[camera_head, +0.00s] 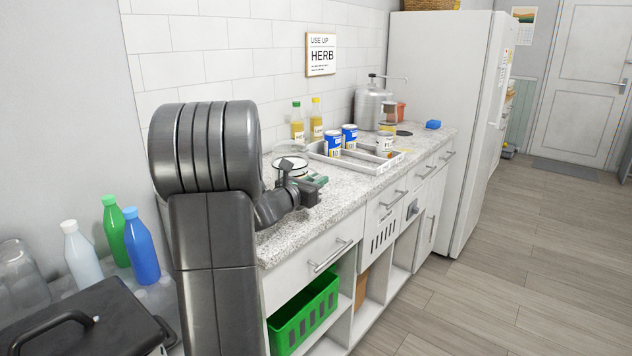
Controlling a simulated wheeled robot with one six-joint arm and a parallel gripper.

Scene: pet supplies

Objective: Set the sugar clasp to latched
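My gripper (309,192) is at the end of my dark arm, over the near part of the speckled counter (340,199). It is small and dark here, and I cannot tell whether its fingers are open or shut. A round, pale-topped container (291,163) with a dark rim stands just behind the gripper, partly hidden by it. A greenish block-like thing (317,179) shows right beside the gripper; I cannot tell whether they touch. No sugar label is readable, and I cannot make out a clasp or its state.
A tray (374,168) holds blue-and-white cans (332,144) and a pale labelled tin (385,143). Yellow bottles (297,123) and a metal pump dispenser (371,105) stand behind. A blue block (433,124) lies near the fridge (441,95). The floor at right is clear.

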